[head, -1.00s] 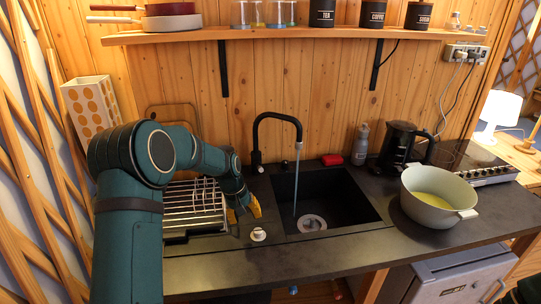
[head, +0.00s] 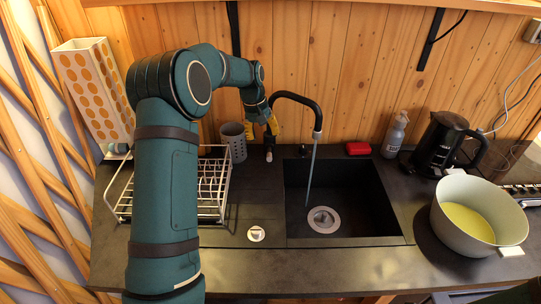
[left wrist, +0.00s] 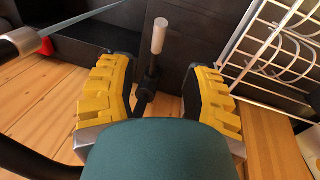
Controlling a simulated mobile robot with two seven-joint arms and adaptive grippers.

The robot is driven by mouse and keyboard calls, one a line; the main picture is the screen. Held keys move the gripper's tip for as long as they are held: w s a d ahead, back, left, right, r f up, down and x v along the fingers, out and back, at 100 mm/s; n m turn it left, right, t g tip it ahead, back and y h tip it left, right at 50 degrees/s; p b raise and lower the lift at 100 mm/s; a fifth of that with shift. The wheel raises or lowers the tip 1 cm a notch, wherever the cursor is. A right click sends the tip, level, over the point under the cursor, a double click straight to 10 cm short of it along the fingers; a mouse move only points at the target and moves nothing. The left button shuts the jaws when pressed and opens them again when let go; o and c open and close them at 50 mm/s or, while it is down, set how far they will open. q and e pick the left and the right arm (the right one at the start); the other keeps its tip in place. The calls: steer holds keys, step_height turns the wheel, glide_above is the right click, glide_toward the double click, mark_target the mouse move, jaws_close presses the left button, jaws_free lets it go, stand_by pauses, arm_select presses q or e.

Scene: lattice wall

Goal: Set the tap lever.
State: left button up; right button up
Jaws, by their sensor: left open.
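The black tap (head: 297,98) arches over the sink (head: 350,196), and a thin stream of water (head: 311,170) runs from its spout. Its lever (head: 269,156) is at the tap's base, with a pale tip; in the left wrist view the lever (left wrist: 159,36) has a dark stem and a light grey tip. My left gripper (head: 262,129) is at the tap's base, its yellow fingers apart. In the left wrist view the open gripper (left wrist: 158,72) has the lever's stem showing between its fingers; contact cannot be told. My right gripper is out of view.
A wire dish rack (head: 212,190) and a grey cup (head: 234,140) stand left of the tap. A red item (head: 358,148), a spray bottle (head: 395,134), a black kettle (head: 440,142) and a large pot (head: 480,210) stand to the right. The counter's front strip is clear.

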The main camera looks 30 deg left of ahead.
mark_target(269, 155)
arm_select(q)
steer(key=f, duration=0.3)
steer(key=w+d+f, duration=0.1)
steer(key=f, duration=0.6)
steer(key=shift+w+d+f, duration=0.2)
steer(key=shift+d+f, duration=0.05)
steer(key=shift+f, duration=0.15)
steer(key=shift+o, duration=0.2)
jaws_close()
